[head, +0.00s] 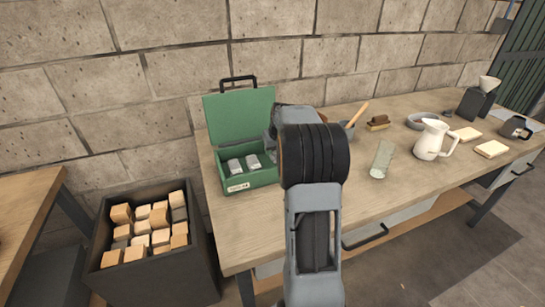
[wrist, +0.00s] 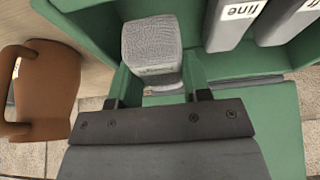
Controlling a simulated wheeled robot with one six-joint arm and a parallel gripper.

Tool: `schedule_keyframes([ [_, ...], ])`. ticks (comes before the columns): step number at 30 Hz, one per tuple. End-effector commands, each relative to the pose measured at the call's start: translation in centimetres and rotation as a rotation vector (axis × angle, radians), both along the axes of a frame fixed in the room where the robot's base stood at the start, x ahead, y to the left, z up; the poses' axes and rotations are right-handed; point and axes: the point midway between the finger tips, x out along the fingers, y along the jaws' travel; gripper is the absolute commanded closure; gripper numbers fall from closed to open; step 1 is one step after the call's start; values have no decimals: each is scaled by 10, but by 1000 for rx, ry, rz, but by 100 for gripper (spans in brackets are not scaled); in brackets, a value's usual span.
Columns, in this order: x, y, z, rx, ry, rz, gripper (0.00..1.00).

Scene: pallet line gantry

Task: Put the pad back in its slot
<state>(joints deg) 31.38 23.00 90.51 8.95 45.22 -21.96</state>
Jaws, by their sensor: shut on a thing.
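The grey pad (wrist: 151,42) has a woven-looking face and sits between the two fingers of my gripper (wrist: 156,66) in the wrist view. My gripper is shut on it, over the green box (wrist: 218,70). I cannot tell whether the pad touches the box floor. Two lighter grey pads lie beside it in the box, a near one (wrist: 228,22) and a farther one (wrist: 285,22); "fine" is readable on the near one.
A brown handled object (wrist: 42,90) is beside the box. The bench (head: 350,190) also holds a glass (head: 381,158), a white jug (head: 432,139), a brush (head: 378,123) and a bowl (head: 420,121). A dark bin (head: 155,283) of wooden blocks stands left of the bench.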

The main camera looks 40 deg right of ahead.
Motion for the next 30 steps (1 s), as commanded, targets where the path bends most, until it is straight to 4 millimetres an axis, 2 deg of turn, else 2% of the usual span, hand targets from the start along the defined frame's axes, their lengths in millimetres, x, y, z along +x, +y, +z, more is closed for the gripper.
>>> schedule_keyframes([
  [8,8,3,-11,1,1,0,75],
  [16,11,4,-43,1,1,0,75],
  [28,11,4,-49,0,0,0,75],
  [29,11,4,-48,0,-1,0,54],
  [30,11,4,-47,0,0,0,50],
])
